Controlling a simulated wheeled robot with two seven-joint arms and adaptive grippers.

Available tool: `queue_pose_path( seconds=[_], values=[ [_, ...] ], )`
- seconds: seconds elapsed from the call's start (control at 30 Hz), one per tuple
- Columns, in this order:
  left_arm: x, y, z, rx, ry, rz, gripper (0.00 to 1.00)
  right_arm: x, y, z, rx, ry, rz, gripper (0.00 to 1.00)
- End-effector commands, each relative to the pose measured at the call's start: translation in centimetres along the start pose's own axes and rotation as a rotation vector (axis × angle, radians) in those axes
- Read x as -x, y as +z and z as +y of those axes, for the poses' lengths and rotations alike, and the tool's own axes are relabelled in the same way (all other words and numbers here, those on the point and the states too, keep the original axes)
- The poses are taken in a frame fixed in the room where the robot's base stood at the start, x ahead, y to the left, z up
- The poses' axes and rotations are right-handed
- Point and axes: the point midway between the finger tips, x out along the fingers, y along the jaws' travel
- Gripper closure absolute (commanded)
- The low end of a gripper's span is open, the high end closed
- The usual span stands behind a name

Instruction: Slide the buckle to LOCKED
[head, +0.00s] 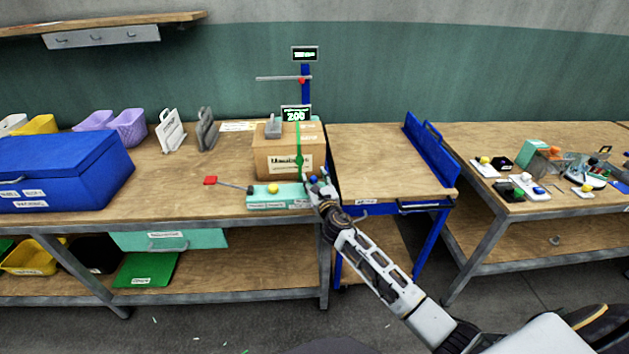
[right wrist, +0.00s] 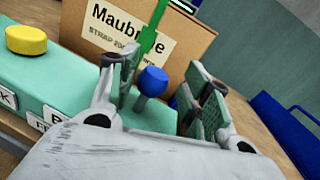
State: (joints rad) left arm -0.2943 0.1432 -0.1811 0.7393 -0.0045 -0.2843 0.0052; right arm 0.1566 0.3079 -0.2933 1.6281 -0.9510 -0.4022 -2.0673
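A cardboard box (head: 275,150) labelled "Maubrune" stands on the bench, and it also shows in the right wrist view (right wrist: 190,50). A green strap (head: 299,140) runs down its front, with a wider green piece that may be the buckle (right wrist: 148,42). In front is a teal control block (head: 265,197) with a yellow knob (right wrist: 27,41) and a blue ball-topped lever (right wrist: 152,82). My right gripper (right wrist: 165,92) is open at the block's right end. The blue lever shows between its fingers; contact cannot be told. My left gripper is not in view.
A display reading 200 (head: 296,114) stands above the box. A red-ended lever (head: 210,181) sticks out left of the block. A blue case (head: 65,172) fills the left bench. The blue-framed table (head: 385,165) on the right has a clear top.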

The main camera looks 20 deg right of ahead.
Motion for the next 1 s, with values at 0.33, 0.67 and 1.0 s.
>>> queue_pose_path(
  seconds=[0.33, 0.67, 1.0],
  values=[
    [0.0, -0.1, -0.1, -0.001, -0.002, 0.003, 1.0, 0.1, 0.0, 0.2, -0.001, 0.003, 0.0, 0.51],
    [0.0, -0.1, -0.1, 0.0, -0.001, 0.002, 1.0, 1.9, -0.1, 0.2, 0.0, 0.004, 0.0, 0.51],
    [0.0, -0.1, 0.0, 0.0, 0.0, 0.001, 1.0, 5.1, 0.0, 0.1, -0.001, 0.003, -0.001, 0.51]
  ],
)
